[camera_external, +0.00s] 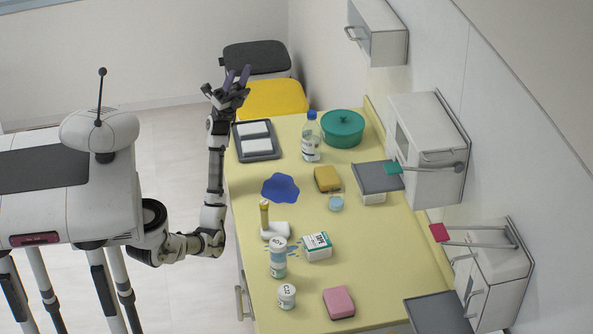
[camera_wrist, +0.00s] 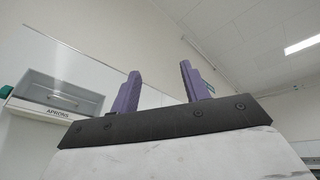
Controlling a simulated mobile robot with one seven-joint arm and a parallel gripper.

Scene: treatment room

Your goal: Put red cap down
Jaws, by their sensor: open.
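A red cap (camera_external: 439,233) sits at the end of a grey lever on the lower wall dispenser (camera_external: 495,265) at the right. The lever sticks out from the dispenser, roughly level. My gripper (camera_external: 237,74) is raised above the far left end of the yellow counter, far from the red cap. Its purple fingers are open and empty, pointing up. They also show apart in the wrist view (camera_wrist: 160,70). The red cap is not in the wrist view.
A second dispenser (camera_external: 428,138) has a green-capped lever (camera_external: 393,168). The yellow counter (camera_external: 370,270) holds a blue-capped bottle (camera_external: 311,140), green pot (camera_external: 342,130), box (camera_external: 317,247), pink sponge (camera_external: 339,303) and jars. The wrist view shows a cabinet labelled APRONS (camera_wrist: 58,98).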

